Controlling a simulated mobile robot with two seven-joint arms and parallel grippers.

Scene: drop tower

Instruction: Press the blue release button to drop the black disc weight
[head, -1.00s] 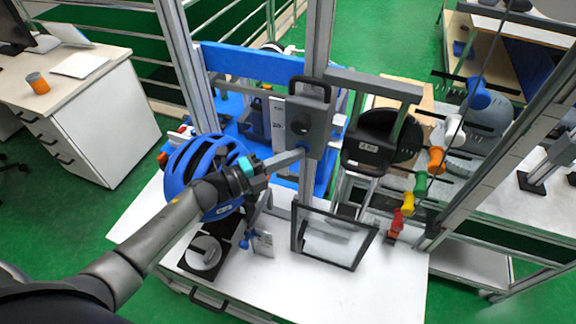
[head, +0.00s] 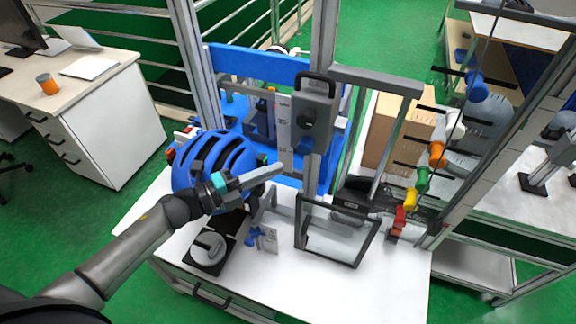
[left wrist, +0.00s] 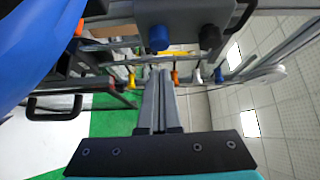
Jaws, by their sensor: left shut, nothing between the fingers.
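The grey control box (head: 300,104) is fixed to the upright of the drop tower, with a black knob and the blue release button (head: 305,146) on its face. In the left wrist view the blue button (left wrist: 158,38) shows near the top centre. The black disc weight (head: 357,194) is low in the tower, partly hidden behind a dark-framed clear panel. My left gripper (head: 279,169) is shut and empty, to the left of the box and apart from the button. Its fingers (left wrist: 159,75) lie together in the left wrist view. My right gripper is not in view.
A blue helmet (head: 212,165) is right behind my left gripper. The dark-framed panel (head: 338,232) stands on the white table (head: 300,285). Coloured hooks (head: 422,180) line the right side. The front of the table is mostly clear.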

